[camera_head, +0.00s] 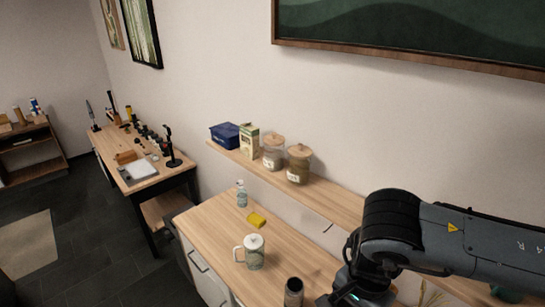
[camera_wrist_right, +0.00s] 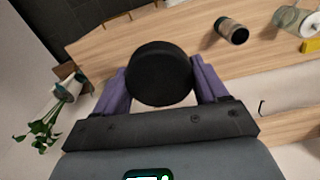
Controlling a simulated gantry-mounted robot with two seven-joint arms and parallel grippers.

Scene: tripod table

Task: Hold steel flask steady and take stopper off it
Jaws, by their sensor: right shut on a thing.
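In the right wrist view my right gripper (camera_wrist_right: 160,85) has its two purple fingers on either side of a black round thing (camera_wrist_right: 160,72), which looks like the stopper seen from above. The fingers are shut on it. It hides what lies directly below, so I cannot tell whether a steel flask is under it. A dark-topped cylinder (camera_head: 293,292) stands at the bottom edge of the head view, left of my right arm. It also shows in the right wrist view (camera_wrist_right: 232,32), apart from the gripper. My left gripper is in neither view.
The wooden counter (camera_head: 205,215) also carries a lidded glass jug (camera_head: 254,257), a yellow sponge (camera_head: 257,220) and a clear bottle (camera_head: 241,195). A wall shelf (camera_head: 335,208) behind holds jars (camera_head: 299,165), a carton and a blue box. A potted plant (camera_wrist_right: 45,130) is near the gripper's left.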

